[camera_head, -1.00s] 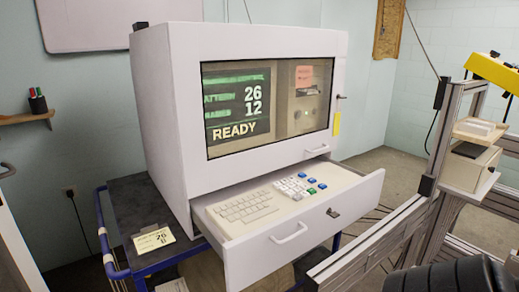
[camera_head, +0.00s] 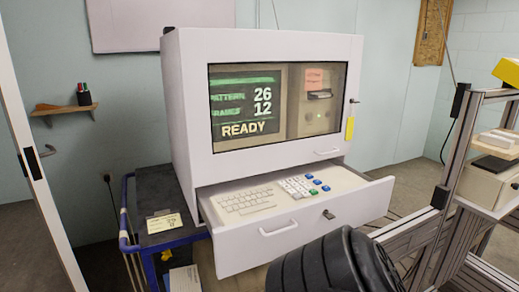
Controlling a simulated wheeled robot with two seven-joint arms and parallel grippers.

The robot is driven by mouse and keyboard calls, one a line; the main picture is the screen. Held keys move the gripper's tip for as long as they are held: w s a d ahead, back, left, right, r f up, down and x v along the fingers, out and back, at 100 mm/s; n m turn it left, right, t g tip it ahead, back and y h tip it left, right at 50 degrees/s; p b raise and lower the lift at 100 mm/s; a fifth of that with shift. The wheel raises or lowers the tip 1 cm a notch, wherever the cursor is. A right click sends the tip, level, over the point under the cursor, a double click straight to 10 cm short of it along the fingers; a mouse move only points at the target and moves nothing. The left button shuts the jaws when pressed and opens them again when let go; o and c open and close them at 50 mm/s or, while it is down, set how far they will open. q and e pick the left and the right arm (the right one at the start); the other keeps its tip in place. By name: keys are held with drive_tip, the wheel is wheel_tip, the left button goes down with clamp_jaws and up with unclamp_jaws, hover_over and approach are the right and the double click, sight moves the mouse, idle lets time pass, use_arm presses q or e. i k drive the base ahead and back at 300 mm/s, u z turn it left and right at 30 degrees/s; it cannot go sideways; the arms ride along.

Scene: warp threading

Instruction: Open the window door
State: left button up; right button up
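The window door (camera_head: 191,99) is the white-framed front panel of a white cabinet, with a glass pane. It looks shut. Through the glass, a screen (camera_head: 247,104) reads "26", "12" and "READY", and a panel with a small slot stands to its right. A pale handle (camera_head: 327,153) is at the door's lower right. A small dark latch or key (camera_head: 354,100) with a yellow tag (camera_head: 350,128) is at the right edge. Below the door, a drawer (camera_head: 290,222) with a keyboard and coloured buttons is pulled out. Neither gripper is in view.
A black ribbed part (camera_head: 337,264), probably of my arm, fills the bottom centre, in front of the drawer. A metal frame (camera_head: 446,187) with shelves stands at the right. A blue-railed cart (camera_head: 157,240) supports the cabinet. A white door edge is at the far left.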

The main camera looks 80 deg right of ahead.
sight(199, 48)
drive_tip(key=k, duration=0.6)
drive_tip(key=z, duration=0.85)
